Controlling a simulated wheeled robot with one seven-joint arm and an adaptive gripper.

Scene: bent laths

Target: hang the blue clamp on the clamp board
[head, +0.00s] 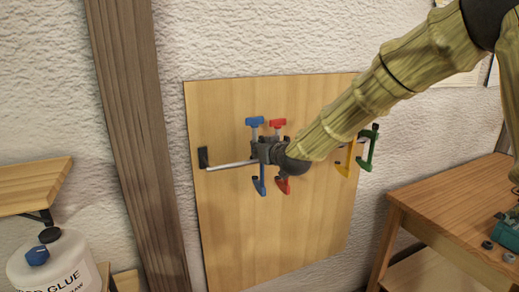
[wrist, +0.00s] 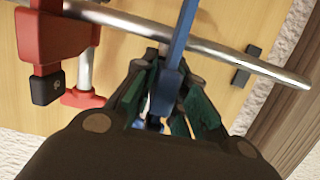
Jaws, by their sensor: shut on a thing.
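The blue clamp (head: 259,186) is upright in front of the wooden clamp board (head: 225,225), at the metal rail (head: 230,165). My gripper (head: 264,151) is shut on its bar, which also shows in the wrist view (wrist: 181,40) between the dark green finger pads (wrist: 166,82). In the wrist view the blue bar crosses in front of the rail (wrist: 225,52). I cannot tell whether the clamp rests on the rail. My gripper hides the clamp's middle in the head view.
A red clamp (head: 282,186) hangs close on the right of the blue one. A yellow clamp (head: 345,163) and a green clamp (head: 368,150) hang further right. The rail left of the blue clamp is bare up to its black bracket (head: 203,157). A wooden table (head: 440,205) stands at right.

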